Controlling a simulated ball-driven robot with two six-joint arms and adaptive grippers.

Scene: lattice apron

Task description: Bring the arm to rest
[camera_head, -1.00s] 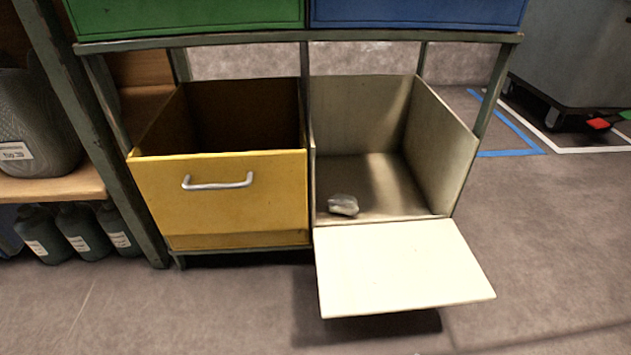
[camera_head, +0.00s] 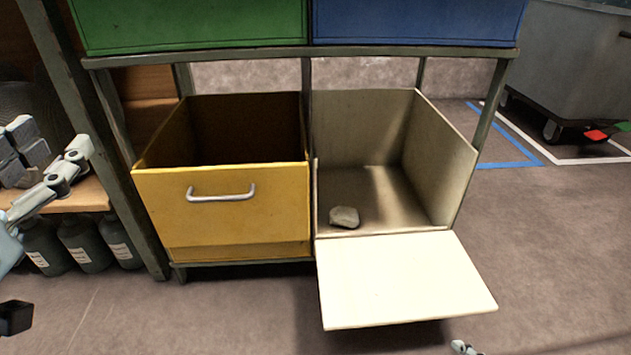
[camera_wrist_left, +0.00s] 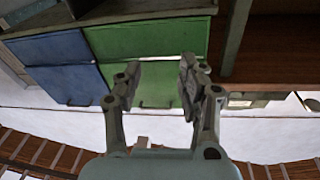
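My left gripper (camera_head: 50,150) is at the left edge of the head view, in front of the wooden shelf. In the left wrist view its two fingers (camera_wrist_left: 159,80) stand apart with nothing between them. A small grey tip at the bottom edge of the head view (camera_head: 466,347) looks like part of my right gripper; the rest is out of frame. A pale grey lump (camera_head: 344,217) lies on the floor of the open cream bin (camera_head: 450,165), away from both grippers.
The cream bin's front flap (camera_head: 400,280) hangs open and juts out. A yellow bin (camera_head: 222,215) with a handle stands left of it, under green (camera_head: 190,25) and blue (camera_head: 415,22) bins. Dark bottles (camera_head: 85,240) stand under the shelf. A grey cart (camera_head: 570,65) is at right.

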